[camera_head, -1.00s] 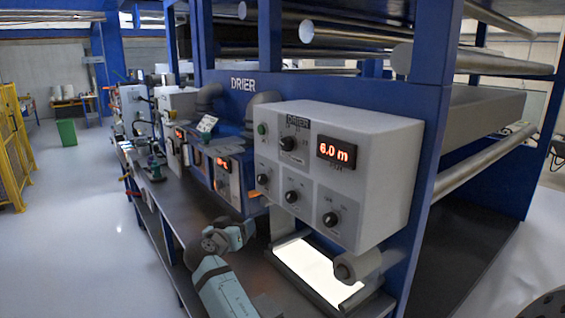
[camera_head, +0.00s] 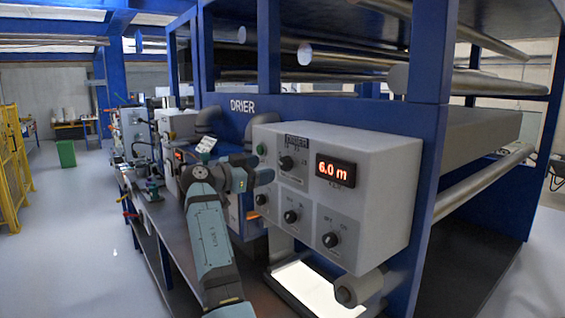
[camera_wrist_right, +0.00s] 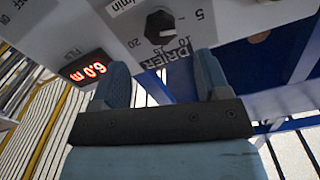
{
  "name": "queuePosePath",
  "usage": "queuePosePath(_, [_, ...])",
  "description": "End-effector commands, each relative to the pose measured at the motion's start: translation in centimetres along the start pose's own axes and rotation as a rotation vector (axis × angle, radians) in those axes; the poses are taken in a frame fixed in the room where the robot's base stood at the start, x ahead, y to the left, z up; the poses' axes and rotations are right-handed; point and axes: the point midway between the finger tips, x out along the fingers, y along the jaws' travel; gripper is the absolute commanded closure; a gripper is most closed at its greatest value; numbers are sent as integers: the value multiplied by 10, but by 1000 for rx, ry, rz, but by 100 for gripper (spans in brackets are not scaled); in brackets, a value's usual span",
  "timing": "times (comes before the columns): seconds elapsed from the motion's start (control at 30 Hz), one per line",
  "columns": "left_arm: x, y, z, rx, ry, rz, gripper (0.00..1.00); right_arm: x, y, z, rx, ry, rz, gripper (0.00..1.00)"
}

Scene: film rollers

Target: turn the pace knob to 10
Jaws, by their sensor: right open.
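The black pace knob (camera_head: 286,163) sits at the top of the grey drier panel (camera_head: 385,200), left of the red display. In the right wrist view the knob (camera_wrist_right: 160,27) shows with scale marks 5, 10, 15 and 20 around it; its exact setting is hard to read. My right gripper (camera_head: 262,176) is at the panel's left side, just left of and below the knob. In the right wrist view its two blue fingers (camera_wrist_right: 163,80) are spread, with nothing between them, and the knob appears beyond their tips. My left gripper is out of view.
The display (camera_head: 334,171) reads 6.0 m. Lower knobs (camera_head: 291,216) and (camera_head: 330,240) sit on the same panel. A roller and lit white plate (camera_head: 305,285) are below. A blue frame post (camera_head: 430,200) stands at the right.

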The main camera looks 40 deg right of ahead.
Motion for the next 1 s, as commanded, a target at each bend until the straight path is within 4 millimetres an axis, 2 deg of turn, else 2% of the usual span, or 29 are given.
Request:
queuePosePath(0.1, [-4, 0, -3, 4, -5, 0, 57, 26, 0, -2, 0, 0, 1, 31])
queuePosePath(0.3, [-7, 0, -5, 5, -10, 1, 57, 60, 0, -2, -1, 0, 0, 31])
queuePosePath(0.5, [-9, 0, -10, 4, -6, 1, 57, 74, 0, 0, -1, -1, -1, 31])
queuePosePath(0.8, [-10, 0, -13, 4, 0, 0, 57, 76, 0, 1, -1, -1, -2, 31])
queuePosePath(1.0, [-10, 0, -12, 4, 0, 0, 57, 76, 0, 1, -1, -1, -2, 77])
